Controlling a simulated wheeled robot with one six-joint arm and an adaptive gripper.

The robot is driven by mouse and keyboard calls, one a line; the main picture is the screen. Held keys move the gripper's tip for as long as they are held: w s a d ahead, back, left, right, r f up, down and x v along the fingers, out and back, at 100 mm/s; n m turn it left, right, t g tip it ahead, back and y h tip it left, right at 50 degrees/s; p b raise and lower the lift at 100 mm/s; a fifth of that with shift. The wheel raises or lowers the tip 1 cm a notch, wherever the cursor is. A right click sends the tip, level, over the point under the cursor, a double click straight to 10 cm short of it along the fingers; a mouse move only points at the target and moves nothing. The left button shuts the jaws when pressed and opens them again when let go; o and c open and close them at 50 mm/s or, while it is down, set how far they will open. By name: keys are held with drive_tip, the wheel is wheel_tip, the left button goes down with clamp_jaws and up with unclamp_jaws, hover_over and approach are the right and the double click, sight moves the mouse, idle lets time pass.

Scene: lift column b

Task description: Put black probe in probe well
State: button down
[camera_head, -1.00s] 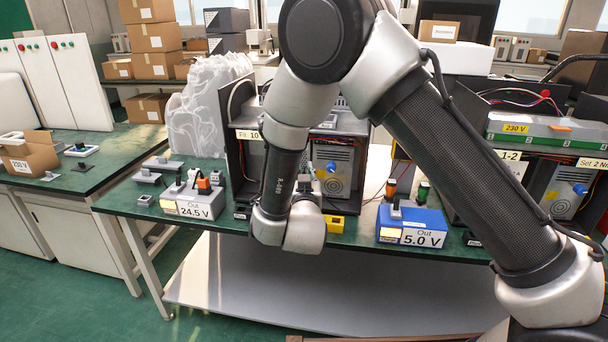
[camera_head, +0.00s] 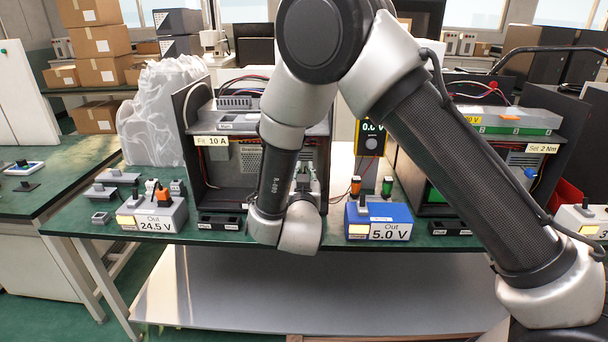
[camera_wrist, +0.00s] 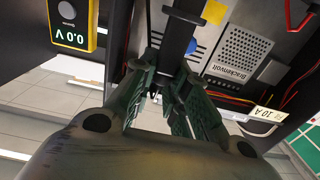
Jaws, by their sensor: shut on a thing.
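In the wrist view my gripper (camera_wrist: 165,72) is shut on a dark, narrow thing, which I take to be the black probe (camera_wrist: 178,40). The fingers hide part of it, and its tip cannot be made out. In the head view my gripper (camera_head: 304,180) is small and partly hidden behind my wrist, in front of the open bench unit. A black block with labelled sockets (camera_head: 220,222) lies at the table's front edge, left of my wrist. A similar block (camera_head: 450,228) lies to the right. I cannot tell which, if either, is the probe well.
A yellow meter (camera_head: 371,138) stands behind the blue 5.0 V box (camera_head: 380,221); it also shows in the wrist view (camera_wrist: 72,22). A grey 24.5 V box (camera_head: 152,214) stands at the left. The open unit's side panel (camera_head: 198,150) stands close to my arm.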

drive_tip(key=shift+f, duration=2.9)
drive_tip(key=shift+f, duration=2.15)
drive_tip(key=c, duration=1.3)
unclamp_jaws()
drive_tip(key=s, duration=0.7)
drive_tip(key=shift+s+a, duration=0.15)
drive_tip(key=shift+s, duration=0.15)
